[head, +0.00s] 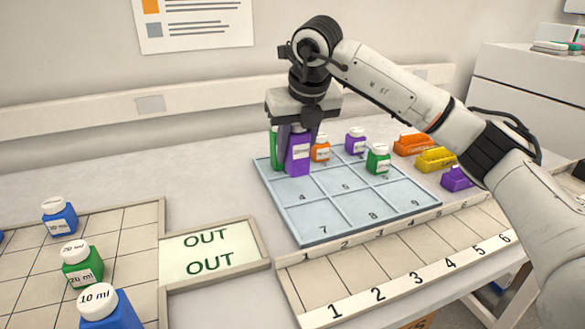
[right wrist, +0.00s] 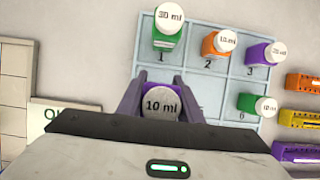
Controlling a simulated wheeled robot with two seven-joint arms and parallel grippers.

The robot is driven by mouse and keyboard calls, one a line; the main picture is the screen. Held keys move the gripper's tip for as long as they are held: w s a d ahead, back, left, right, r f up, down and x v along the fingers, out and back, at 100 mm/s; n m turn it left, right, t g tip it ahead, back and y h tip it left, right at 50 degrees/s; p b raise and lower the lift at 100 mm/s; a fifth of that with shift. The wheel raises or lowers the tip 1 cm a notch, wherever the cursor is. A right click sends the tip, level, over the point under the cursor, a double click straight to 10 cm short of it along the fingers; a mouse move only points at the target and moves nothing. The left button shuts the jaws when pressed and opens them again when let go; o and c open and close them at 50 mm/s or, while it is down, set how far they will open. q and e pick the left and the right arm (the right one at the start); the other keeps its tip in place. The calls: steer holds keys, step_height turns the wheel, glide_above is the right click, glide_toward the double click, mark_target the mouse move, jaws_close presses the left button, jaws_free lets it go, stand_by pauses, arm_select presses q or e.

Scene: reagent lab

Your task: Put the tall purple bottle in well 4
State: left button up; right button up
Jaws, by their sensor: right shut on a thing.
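The tall purple bottle (head: 298,158) is upright between the fingers of my right gripper (head: 302,135), which is shut on it. Its white cap marked 10 ml (right wrist: 160,103) shows between the fingers in the right wrist view. The bottle's base appears at the back of well 4 (head: 290,190) of the pale blue tray (head: 325,240); I cannot tell whether it touches the tray. The number 4 shows in front of the bottle in the head view, while the gripper hides well 4 in the right wrist view. My left gripper is not in view.
A green bottle (right wrist: 168,42) stands in well 1, close behind the held bottle. An orange bottle (head: 321,152) is in well 2, a purple one (head: 355,143) in well 3, a green one (head: 378,163) in well 6. Wells 5, 7, 8 and 9 look empty.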

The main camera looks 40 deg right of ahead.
mark_target(301, 134)
steer(key=shift+f, duration=2.05)
steer(key=shift+f, duration=0.1)
steer(key=o, duration=1)
steer(key=shift+o, duration=0.2)
steer(key=shift+r, duration=0.5)
steer(key=v, duration=1.1)
steer(key=shift+s+r, duration=0.1)
steer(key=shift+s, duration=0.05)
